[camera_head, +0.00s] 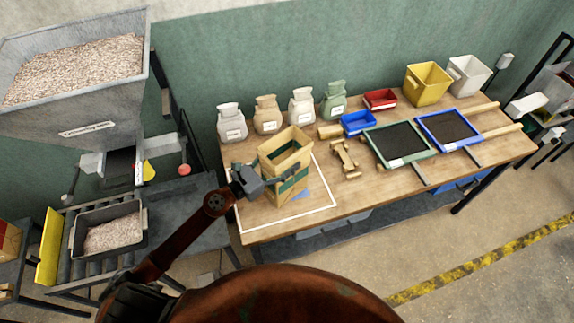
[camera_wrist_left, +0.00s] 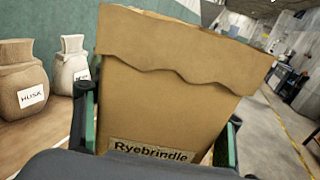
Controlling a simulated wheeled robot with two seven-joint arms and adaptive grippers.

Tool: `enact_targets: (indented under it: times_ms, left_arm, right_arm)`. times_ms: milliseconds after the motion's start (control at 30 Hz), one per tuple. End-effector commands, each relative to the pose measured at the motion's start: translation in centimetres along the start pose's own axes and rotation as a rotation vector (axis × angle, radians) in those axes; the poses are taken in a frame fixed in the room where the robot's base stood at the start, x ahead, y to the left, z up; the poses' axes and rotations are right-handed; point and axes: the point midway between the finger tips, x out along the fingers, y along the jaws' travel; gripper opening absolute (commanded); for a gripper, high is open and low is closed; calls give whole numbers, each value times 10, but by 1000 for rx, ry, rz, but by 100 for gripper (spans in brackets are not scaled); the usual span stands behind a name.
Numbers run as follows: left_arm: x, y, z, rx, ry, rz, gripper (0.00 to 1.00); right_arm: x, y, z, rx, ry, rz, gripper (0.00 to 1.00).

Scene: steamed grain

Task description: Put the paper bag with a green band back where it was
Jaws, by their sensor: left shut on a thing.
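The tan paper bag with a green band (camera_head: 287,158) is at the left part of the wooden table, open at the top and roughly upright. My left gripper (camera_head: 270,182) is shut on it from the front left. In the left wrist view the bag (camera_wrist_left: 180,85) fills the middle, with a label reading "Ryebrindle", and a finger stands on each side of it. A white outlined area (camera_head: 290,221) on the table lies around and under the bag in the picture. I cannot tell whether the bag's base touches the table. My right gripper is not in view.
Several tied sacks (camera_head: 267,114) stand along the wall behind the bag. A wooden stand (camera_head: 345,158), a blue bin (camera_head: 358,123) and framed trays (camera_head: 399,140) are to its right. A hopper (camera_head: 80,115) of grain and a grey tub (camera_head: 108,230) are at left. The table's front right is clear.

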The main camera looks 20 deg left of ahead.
Motion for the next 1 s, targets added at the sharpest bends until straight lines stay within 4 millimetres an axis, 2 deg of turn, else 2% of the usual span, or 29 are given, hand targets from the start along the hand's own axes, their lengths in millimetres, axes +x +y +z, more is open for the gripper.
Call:
enact_targets:
  times_ms: [100, 233, 433, 567, 867, 900, 1000]
  left_arm:
    - [7, 0, -7, -1, -2, 0, 6]
    - [15, 0, -18, -3, -2, 0, 6]
    - [16, 0, -46, -4, -1, 0, 6]
    - [16, 0, -48, -1, -2, 1, 6]
    - [16, 0, -51, 0, -1, 0, 6]
    - [16, 0, -51, 0, -1, -1, 66]
    - [16, 0, -50, 0, -1, -1, 73]
  right_arm:
    - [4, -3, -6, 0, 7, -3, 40]
    - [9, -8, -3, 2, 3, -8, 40]
    - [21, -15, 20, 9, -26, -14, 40]
    - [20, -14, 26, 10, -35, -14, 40]
    - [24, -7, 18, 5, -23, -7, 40]
    - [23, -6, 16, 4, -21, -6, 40]
    - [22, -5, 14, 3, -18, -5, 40]
